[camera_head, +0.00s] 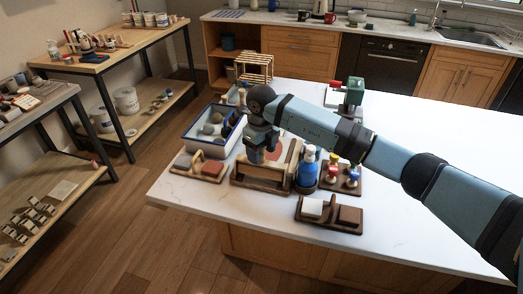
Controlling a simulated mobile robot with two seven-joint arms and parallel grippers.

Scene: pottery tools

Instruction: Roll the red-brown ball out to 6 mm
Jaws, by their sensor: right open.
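My right gripper (257,152) points down above the worktop, over the back of a wooden holder (262,186). It is open; its fingertips are small and partly lost against the wood, and I see nothing held in it. A flat red-brown patch (297,150) shows behind the gripper, partly hidden by my arm; I cannot tell if it is clay or a mat. No red-brown ball can be made out clearly. Greyish round lumps (208,129) lie in a blue-rimmed tray (188,138) left of the gripper. My left gripper is not in view.
A blue bottle (308,166) stands close right of the holder. A board with coloured knobs (343,177), a block tray (330,213) and another small tray (199,166) surround it. A wooden rack (253,68) and green device (349,92) stand behind.

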